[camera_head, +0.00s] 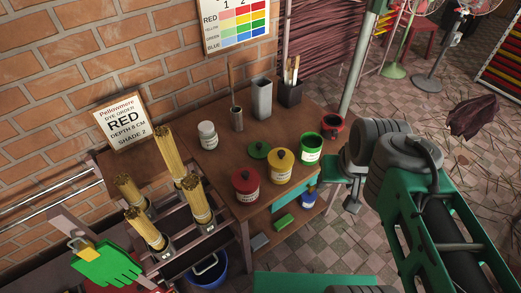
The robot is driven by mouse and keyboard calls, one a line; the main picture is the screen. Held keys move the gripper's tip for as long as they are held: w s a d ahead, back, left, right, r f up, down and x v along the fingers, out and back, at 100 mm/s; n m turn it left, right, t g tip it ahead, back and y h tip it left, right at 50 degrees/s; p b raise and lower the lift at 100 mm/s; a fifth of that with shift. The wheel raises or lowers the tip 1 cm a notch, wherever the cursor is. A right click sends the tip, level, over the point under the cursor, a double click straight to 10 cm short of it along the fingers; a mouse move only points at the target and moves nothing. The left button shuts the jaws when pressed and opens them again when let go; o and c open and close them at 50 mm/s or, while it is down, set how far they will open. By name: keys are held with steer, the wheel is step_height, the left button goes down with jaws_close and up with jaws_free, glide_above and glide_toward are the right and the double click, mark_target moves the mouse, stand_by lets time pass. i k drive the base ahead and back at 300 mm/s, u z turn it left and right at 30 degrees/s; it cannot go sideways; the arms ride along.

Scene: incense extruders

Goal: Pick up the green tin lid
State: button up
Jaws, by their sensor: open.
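The green tin lid (259,150) lies on the wooden table, dark green with a knob on top.
A white jar (208,136), a metal cup (237,119), a grey vase (262,98) and a dark brush holder (290,93) stand behind the lid. A red pot (332,127) is by the right edge. Bundled incense sticks (167,150) rise at left.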

mark_target(258, 150)
steer(key=z, duration=1.45)
steer(key=i, duration=0.95)
steer(key=u, duration=4.4)
